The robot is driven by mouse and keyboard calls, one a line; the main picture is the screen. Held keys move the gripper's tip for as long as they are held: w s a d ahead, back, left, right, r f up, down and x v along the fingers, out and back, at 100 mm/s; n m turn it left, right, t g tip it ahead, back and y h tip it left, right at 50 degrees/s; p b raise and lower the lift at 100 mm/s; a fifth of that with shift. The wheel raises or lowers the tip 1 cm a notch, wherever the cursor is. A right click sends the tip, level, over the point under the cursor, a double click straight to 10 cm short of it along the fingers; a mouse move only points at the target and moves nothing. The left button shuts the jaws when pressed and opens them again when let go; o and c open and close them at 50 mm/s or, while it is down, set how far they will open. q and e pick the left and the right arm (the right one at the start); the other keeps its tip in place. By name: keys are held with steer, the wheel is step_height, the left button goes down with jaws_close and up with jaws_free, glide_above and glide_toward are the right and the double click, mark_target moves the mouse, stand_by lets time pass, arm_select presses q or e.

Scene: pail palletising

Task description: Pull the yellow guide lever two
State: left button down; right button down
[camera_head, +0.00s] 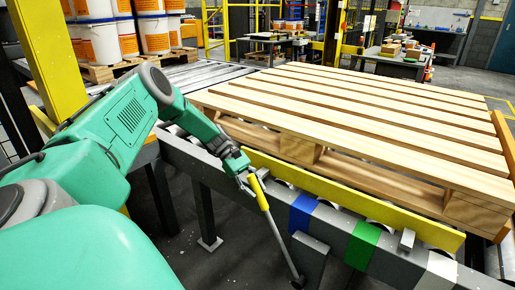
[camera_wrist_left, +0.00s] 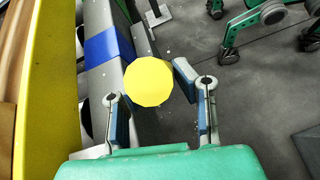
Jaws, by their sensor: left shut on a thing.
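The guide lever has a yellow handle (camera_head: 260,193) on a thin grey rod that slants down to a pivot low beside the conveyor frame. My left gripper (camera_head: 248,183) is at the top of this handle and is shut on it. In the left wrist view the round yellow end of the handle (camera_wrist_left: 148,82) sits between the two fingers (camera_wrist_left: 152,98). The fingers partly hide the handle's upper end in the head view. A long yellow guide board (camera_head: 350,205) runs along the conveyor edge beside the pallet. My right gripper is not in view.
A wooden pallet (camera_head: 370,105) lies on the roller conveyor. The conveyor's front rail has blue (camera_head: 303,212), green (camera_head: 362,245) and white (camera_head: 438,270) bands. Stacked pails (camera_head: 100,42) stand at the back left. Open floor lies below the lever.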

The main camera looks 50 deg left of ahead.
arm_select(q)
steer(key=shift+a+y, duration=0.15)
steer(key=shift+y, duration=0.15)
steer(key=c, duration=1.3)
jaws_free()
steer(key=shift+d, duration=0.2)
steer(key=shift+a+f, duration=0.2)
steer(key=shift+a, duration=0.1)
steer(key=shift+a+r, duration=0.1)
steer(key=shift+a, duration=0.1)
steer(key=v, duration=1.1)
steer(key=shift+a, duration=0.3)
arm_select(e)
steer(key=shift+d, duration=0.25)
arm_select(q)
steer(key=shift+d+r, duration=0.1)
steer(key=shift+d, duration=0.05)
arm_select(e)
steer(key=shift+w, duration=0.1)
arm_select(q)
steer(key=shift+s, duration=0.1)
